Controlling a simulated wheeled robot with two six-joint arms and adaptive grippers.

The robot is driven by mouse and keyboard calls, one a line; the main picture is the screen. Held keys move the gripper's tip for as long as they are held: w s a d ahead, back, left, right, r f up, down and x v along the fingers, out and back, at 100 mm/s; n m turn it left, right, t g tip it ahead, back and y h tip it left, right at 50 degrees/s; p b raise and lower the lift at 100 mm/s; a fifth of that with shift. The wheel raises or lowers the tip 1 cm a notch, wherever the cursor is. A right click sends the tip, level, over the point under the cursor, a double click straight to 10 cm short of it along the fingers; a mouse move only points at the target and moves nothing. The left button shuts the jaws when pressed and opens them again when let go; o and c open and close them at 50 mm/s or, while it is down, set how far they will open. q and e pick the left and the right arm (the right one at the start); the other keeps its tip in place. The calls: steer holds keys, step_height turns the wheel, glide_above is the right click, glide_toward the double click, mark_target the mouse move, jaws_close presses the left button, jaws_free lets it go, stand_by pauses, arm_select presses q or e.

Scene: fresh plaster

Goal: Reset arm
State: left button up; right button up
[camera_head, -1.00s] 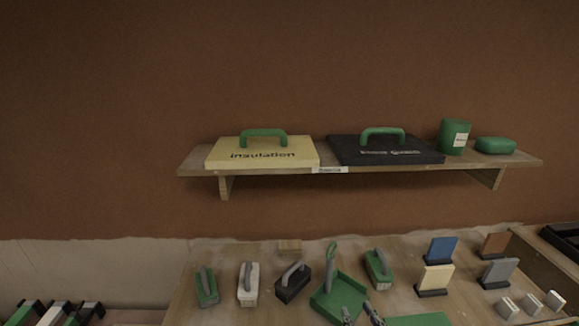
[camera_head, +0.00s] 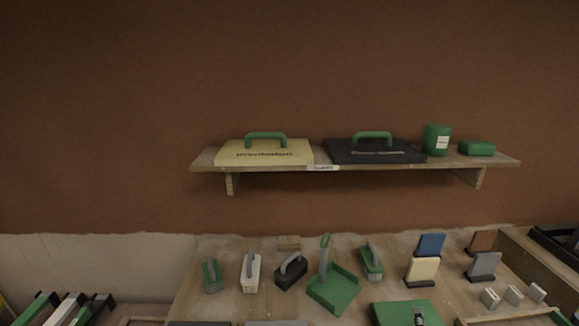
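Neither of my grippers shows clearly in the head view. A small dark and grey piece (camera_head: 418,317) sits at the bottom edge in front of a green board (camera_head: 388,313); I cannot tell what it is. A worktable (camera_head: 215,308) carries several hand tools. Among them are a green-based float (camera_head: 212,277), a pale float (camera_head: 250,272), a black float (camera_head: 291,271), another green float (camera_head: 371,262) and a green dustpan-like tray (camera_head: 335,290) with an upright grey-green handle (camera_head: 324,258).
Upright blue (camera_head: 430,245) and cream (camera_head: 423,270) pads and small white blocks (camera_head: 513,295) stand at the table's right.

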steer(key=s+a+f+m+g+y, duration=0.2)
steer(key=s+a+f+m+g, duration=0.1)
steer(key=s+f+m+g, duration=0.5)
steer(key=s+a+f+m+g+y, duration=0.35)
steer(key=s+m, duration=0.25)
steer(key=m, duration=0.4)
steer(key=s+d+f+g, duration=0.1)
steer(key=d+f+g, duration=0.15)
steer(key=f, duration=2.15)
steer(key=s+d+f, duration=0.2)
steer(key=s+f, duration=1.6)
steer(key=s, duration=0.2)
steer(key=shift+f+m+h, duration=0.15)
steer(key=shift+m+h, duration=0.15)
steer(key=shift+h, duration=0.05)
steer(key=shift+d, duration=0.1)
